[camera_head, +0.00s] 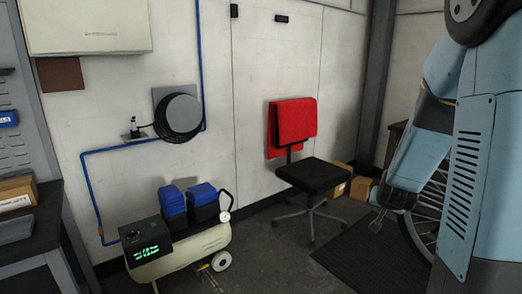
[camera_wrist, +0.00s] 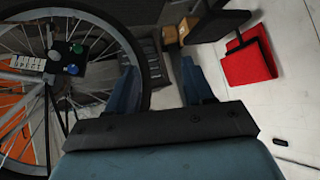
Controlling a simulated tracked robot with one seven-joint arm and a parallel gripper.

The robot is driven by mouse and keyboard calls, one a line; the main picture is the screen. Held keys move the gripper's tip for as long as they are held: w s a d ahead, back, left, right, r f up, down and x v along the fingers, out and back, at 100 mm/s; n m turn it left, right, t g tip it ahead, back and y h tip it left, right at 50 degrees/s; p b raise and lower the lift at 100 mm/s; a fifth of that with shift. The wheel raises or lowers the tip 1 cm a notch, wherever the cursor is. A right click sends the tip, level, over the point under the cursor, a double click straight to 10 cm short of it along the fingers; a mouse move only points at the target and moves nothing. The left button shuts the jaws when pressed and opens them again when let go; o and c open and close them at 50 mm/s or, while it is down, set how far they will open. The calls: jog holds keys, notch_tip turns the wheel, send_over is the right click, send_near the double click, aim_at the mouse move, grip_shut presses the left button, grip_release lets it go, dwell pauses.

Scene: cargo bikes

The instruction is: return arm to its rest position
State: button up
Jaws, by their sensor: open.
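My arm, light blue, hangs at the right side of the head view and reaches down in front of a spoked bike wheel (camera_head: 436,190). In the wrist view my gripper (camera_wrist: 160,77) shows its two blue fingers spread apart with nothing between them. The same wheel (camera_wrist: 144,52) fills the left of that view, beyond the left finger. I cannot tell the exact gap between finger and tyre.
A black chair (camera_head: 315,178) with a red cloth (camera_head: 292,121) stands by the wall; cardboard boxes (camera_head: 361,188) lie behind it. A compressor (camera_head: 180,252) sits at the lower left. A dark mat (camera_head: 365,258) covers floor near the wheel. Floor between compressor and mat is clear.

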jog(key=s+a+r+n+g+y, duration=0.2)
jog(key=s+a+r+n+y, duration=0.25)
jog(key=s+a+r, duration=0.9)
jog(key=s+r+n+g, duration=0.1)
jog(key=s+r, duration=0.3)
jog(key=s, duration=0.8)
jog(key=shift+a+r+n+h, duration=0.3)
jog(key=shift+a+n+h, duration=0.05)
jog(key=shift+h, duration=0.1)
